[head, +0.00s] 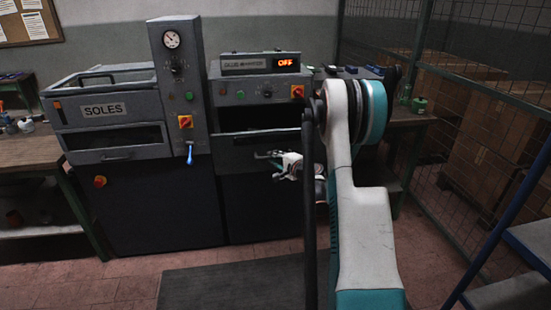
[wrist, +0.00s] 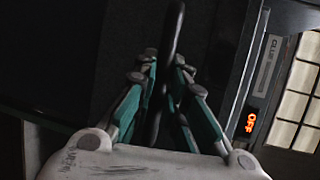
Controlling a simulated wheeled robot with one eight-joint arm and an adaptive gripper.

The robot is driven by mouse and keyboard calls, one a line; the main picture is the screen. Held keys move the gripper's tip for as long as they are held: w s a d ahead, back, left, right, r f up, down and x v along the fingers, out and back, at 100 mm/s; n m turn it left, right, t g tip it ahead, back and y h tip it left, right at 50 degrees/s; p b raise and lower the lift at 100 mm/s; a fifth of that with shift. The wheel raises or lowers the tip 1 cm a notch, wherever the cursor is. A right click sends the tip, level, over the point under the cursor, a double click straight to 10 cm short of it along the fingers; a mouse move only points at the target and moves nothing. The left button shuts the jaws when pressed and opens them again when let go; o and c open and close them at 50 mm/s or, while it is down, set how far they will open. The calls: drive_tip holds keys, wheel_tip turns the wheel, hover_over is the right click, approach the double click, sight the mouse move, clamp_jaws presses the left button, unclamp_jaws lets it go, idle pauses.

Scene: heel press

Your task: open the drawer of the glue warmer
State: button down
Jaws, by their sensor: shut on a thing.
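The glue warmer (head: 228,88) is a grey machine in the middle of the head view, with a lit display reading OFF (head: 286,63). Its grey drawer front (head: 232,158) sits below a dark opening, with a greenish bar handle (head: 262,155). My gripper (head: 283,158) is at the right part of this handle. In the wrist view, the teal-and-grey fingers of my gripper (wrist: 162,95) are shut on the dark handle bar (wrist: 173,30), which runs between them. I cannot tell whether the drawer stands slightly out. My arm hides the machine's right side.
A SOLES machine (head: 104,110) stands at the left, with a gauge column (head: 177,100) and blue-tipped lever (head: 190,155) beside the warmer. A wire mesh fence (head: 470,110) with boxes and blue steps (head: 515,270) are at the right. A dark mat (head: 225,285) lies on the floor.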

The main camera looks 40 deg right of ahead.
drive_tip(key=c, duration=1.9)
unclamp_jaws()
drive_tip(key=v, duration=1.2)
